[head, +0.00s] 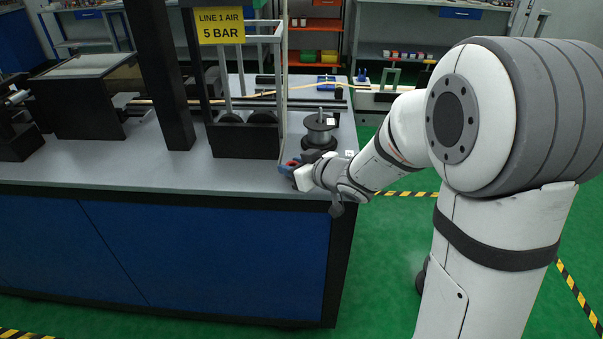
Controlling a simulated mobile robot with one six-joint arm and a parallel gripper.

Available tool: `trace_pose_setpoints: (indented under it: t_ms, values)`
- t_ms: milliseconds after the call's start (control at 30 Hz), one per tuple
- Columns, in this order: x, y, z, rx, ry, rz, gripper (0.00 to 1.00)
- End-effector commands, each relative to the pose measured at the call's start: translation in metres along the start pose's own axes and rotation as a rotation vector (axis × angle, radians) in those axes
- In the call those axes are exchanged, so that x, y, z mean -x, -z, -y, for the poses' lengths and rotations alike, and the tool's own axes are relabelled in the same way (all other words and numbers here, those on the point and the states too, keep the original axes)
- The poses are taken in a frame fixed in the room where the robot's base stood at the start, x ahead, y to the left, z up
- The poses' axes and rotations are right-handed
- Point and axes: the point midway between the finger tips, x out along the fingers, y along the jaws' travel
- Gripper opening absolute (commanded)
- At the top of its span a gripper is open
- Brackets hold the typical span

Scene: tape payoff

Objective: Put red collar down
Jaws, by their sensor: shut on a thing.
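My gripper (286,168) is low over the front right part of the grey bench top (225,175), its fingers pointing left. A small red piece, the red collar (292,162), shows at the fingers, and my gripper is shut on it. Much of the collar is hidden by the fingers and wrist. A blue patch also shows at the fingertips. I cannot tell whether the collar touches the bench.
A clear-fronted frame with a yellow sign (220,25) reading "LINE 1 AIR 5 BAR" stands behind to the left. The front left bench top is clear.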

Motion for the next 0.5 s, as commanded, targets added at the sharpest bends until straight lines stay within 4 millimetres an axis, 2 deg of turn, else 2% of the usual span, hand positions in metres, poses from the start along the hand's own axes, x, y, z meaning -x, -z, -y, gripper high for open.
trace_pose_setpoints:
  t_ms: [33,467,500]
  values:
    - [-0.0023,-0.0048,0.0007,0.001,0.001,0.000,0.11]
    - [-0.0047,-0.0093,0.0017,0.001,0.003,0.000,0.11]
    - [-0.0041,-0.0080,0.0018,0.002,0.003,0.000,0.37]
